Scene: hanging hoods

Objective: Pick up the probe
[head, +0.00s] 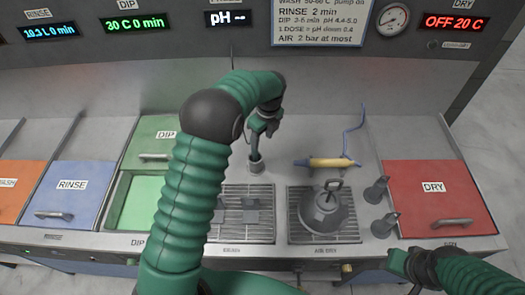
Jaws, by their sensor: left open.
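A small grey upright holder (256,165) stands on the counter behind the drain rack. A slim dark upright piece (255,147), which looks like the probe, rises from it, partly hidden by my gripper. My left gripper (257,136) points down right over this piece, with its fingers open. I cannot tell whether the fingers stand around the piece or just above it. My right gripper (398,263) is low at the right, by the counter's front edge; its fingers are too unclear to judge.
A dark kettle-shaped piece (325,212) sits on the air-dry rack (347,232). A yellow-handled tool (332,162) with a blue hose lies behind it. Two dark cone-shaped pieces (376,190) (384,225) stand to its right. The DIP basin (138,205) is partly open; the DRY lid (433,196) is shut.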

